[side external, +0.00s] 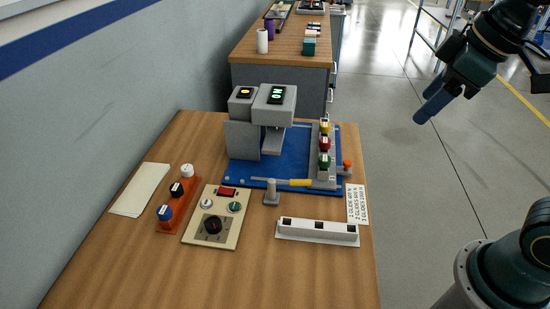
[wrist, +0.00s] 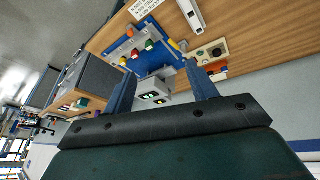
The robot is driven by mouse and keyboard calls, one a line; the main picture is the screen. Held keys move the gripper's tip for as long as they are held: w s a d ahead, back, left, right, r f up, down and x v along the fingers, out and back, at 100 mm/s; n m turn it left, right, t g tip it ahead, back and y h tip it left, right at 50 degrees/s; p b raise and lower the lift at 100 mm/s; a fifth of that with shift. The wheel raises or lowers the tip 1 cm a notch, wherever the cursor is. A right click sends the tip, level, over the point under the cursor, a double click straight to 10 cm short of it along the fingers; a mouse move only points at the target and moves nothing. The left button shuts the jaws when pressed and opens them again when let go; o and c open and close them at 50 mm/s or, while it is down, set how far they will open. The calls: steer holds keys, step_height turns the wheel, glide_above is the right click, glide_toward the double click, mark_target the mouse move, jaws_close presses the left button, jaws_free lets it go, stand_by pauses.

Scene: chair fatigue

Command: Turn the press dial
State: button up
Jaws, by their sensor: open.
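The press dial (side external: 213,226) is a round black knob on a dark square plate. It sits on a beige control panel (side external: 191,236) that also has a red display and two small buttons. The dial also shows small in the wrist view (wrist: 217,52). My gripper (side external: 431,112) is in the air at the upper right of the side view, well away from the panel and beyond the table's right edge. In the wrist view my gripper (wrist: 160,90) has its two blue fingers spread apart with nothing held between them.
A grey press (side external: 273,104) stands on a blue base with red, yellow and green knobs. An orange block (side external: 167,216) with several knobs is left of the panel. A white slotted rail (side external: 318,238) lies to its right. The table front (side external: 230,285) is clear.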

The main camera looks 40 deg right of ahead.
steer(key=w+a+n+g, duration=0.2)
steer(key=w+a+n, duration=0.45)
steer(key=w, duration=0.45)
steer(key=n+g, duration=0.3)
steer(key=n, duration=1.4)
glide_above(213, 222)
step_height(213, 222, down, 20)
steer(key=r, duration=0.1)
steer(key=shift+f+m, duration=0.25)
steer(key=shift+m, duration=0.1)
step_height(213, 222, down, 14)
steer(key=shift+r, duration=0.1)
steer(key=shift+c, duration=0.3)
steer(key=c, duration=0.9)
